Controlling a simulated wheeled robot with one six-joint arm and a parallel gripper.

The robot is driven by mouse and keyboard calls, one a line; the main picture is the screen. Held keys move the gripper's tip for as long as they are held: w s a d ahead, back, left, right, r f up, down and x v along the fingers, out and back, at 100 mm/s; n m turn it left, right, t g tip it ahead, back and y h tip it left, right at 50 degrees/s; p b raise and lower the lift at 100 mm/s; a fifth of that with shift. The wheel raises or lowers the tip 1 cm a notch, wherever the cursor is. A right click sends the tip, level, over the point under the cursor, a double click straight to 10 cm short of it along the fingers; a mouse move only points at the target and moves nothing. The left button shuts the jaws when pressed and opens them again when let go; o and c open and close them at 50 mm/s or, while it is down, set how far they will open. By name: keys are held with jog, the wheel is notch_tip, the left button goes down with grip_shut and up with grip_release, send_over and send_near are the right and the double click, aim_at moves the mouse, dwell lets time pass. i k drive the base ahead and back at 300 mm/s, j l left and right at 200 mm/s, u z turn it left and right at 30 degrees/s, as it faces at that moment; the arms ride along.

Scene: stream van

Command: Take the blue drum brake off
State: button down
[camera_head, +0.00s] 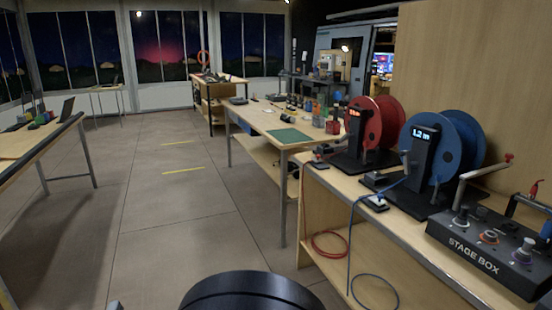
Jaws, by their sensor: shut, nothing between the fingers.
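The blue drum (463,140) stands on the wooden bench at the right. A black post (419,150) in front of it carries a lit display reading 1.2 m. A small light-coloured piece sticks out at the post's left side; I cannot tell whether it is the brake. A dark block (374,181) sits left of the drum's black base. A blue cable (350,235) runs from the drum over a small black box (375,203) and hangs off the bench edge into a loop. My gripper is not visible; a black rounded part of mine shows at the bottom.
A red drum (361,122) with its own display stands left of the blue one. A stage box (490,250) with several knobs sits at the front right, with pipe-like arms above it. A wooden panel (470,60) rises behind. Open floor (170,220) lies to the left.

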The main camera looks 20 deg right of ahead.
aim_at(439, 177)
jog(key=i+z, duration=0.25)
jog(key=z, duration=0.2)
jog(key=i+z, duration=0.25)
jog(key=z, duration=0.25)
jog(key=i+j+z, duration=0.15)
jog(key=z, duration=0.3)
jog(key=i+l+z, duration=0.15)
jog(key=z, duration=0.3)
jog(key=i+z, duration=0.6)
jog(key=z, duration=0.25)
